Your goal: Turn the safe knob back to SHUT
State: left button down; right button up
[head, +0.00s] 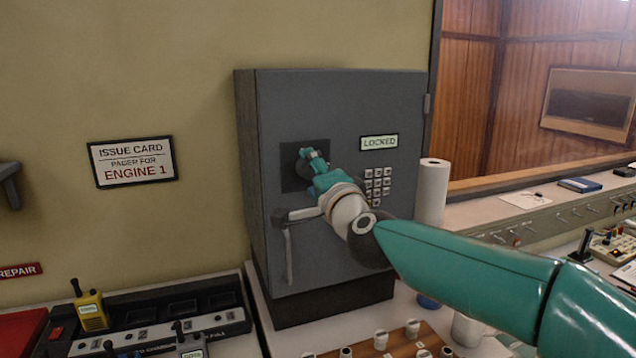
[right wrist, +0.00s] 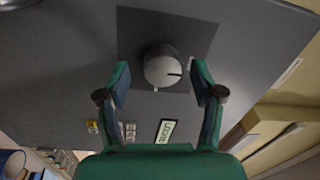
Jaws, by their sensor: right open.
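The grey safe (head: 345,100) stands upright against the wall with its door closed. A sign on its door reads LOCKED (head: 379,142). The round silver safe knob (right wrist: 163,66) sits on a darker square plate (right wrist: 196,38); a dark line on its face points right in the right wrist view. My right gripper (head: 308,157) is at the knob plate and mostly hides the knob in the head view. In the right wrist view my right gripper (right wrist: 160,72) is open, one finger on each side of the knob, with small gaps. No SHUT marking is legible. My left gripper is not in view.
A keypad (head: 378,185) and a lever handle (head: 289,250) are on the safe door near my right arm. A paper roll (head: 432,192) stands to the right. Radios in a charger (head: 150,325) and a wooden board with knobs (head: 395,345) are below.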

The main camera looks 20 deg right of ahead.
jog(key=s, duration=1.1)
jog(key=shift+s+d+f, duration=0.2)
jog(key=shift+s+f, duration=0.2)
jog(key=shift+f, duration=0.05)
